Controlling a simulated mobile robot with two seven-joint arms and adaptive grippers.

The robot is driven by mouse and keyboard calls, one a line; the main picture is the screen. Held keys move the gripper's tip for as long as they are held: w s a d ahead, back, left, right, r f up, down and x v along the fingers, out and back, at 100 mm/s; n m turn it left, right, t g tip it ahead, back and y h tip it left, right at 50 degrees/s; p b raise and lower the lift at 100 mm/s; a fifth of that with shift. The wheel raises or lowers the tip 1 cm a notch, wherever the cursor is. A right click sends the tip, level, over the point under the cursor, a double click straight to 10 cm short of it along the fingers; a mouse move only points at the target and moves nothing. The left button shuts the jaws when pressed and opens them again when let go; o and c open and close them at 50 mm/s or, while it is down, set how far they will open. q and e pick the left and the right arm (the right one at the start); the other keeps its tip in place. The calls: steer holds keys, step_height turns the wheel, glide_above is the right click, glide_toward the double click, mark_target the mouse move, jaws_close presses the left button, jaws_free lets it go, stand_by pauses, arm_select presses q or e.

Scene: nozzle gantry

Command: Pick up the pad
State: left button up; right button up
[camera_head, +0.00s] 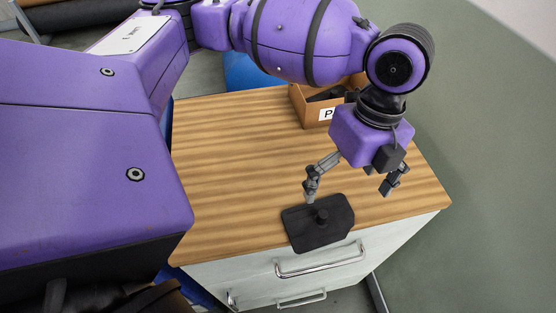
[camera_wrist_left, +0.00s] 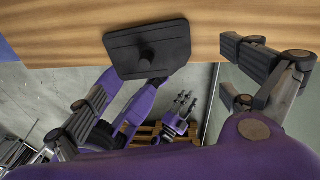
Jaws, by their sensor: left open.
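The pad (camera_head: 330,232) is a flat black plate with a short round knob on top. It lies on the wooden top at the front edge of the cabinet. It also shows in the left wrist view (camera_wrist_left: 172,60), at the top, between the fingers. My left gripper (camera_head: 352,192) is open and empty. In the head view it is just behind and above the pad, its left finger over the pad's back edge and its right finger off to the right. Whether a finger touches the pad I cannot tell. My right gripper is not clearly in the head view.
The wooden cabinet top (camera_head: 230,150) is mostly clear. A cardboard box (camera_head: 312,108) with a label and dark contents stands at the back, partly behind my left arm. Drawer handles (camera_head: 318,262) stick out at the front. Grey floor (camera_head: 480,200) lies to the right.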

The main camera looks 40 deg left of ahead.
mark_target(332, 218)
arm_select(q)
steer(key=f, duration=0.2)
steer(key=s+f, duration=0.1)
steer(key=f, duration=0.4)
steer(key=shift+s+d+f+b, duration=0.15)
steer(key=shift+f+b, duration=0.15)
steer(key=shift+f, duration=0.1)
steer(key=c, duration=0.5)
steer(key=shift+r, duration=0.1)
steer(key=c, duration=1.1)
